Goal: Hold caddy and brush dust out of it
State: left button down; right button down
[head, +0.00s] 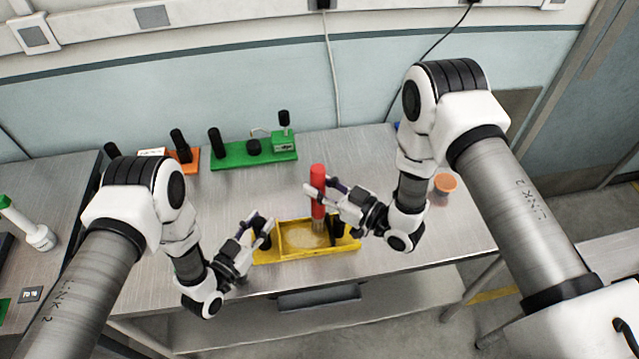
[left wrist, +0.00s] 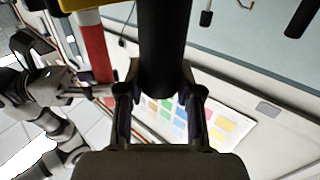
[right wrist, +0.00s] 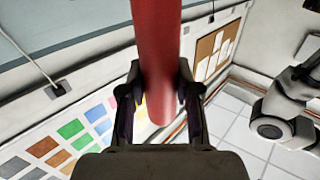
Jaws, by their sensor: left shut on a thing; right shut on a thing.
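The yellow caddy (head: 304,251) sits at the front edge of the metal table, with a tan patch that looks like dust on its floor. My left gripper (head: 262,236) is shut on the caddy's black post handle (left wrist: 163,45) at its left end. My right gripper (head: 322,190) is shut on the red handle of the brush (head: 318,185), which is upright over the caddy. The red handle fills the middle of the right wrist view (right wrist: 158,60). The bristles reach down into the caddy; I cannot tell whether they touch its floor.
A green module (head: 254,152) with black posts stands at the back of the table. An orange module (head: 187,158) is left of it. An orange-topped round container (head: 445,184) stands at the right, behind my right arm. The table left of the caddy is clear.

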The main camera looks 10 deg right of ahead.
jog(key=shift+f, duration=0.75)
dwell(0.8)
jog(key=shift+a, duration=3.9)
jog(key=shift+s+d, duration=0.1)
jog(key=shift+d, duration=3.9)
jog(key=s+a, duration=0.1)
jog(key=a, duration=0.7)
jog(key=shift+s, duration=0.3)
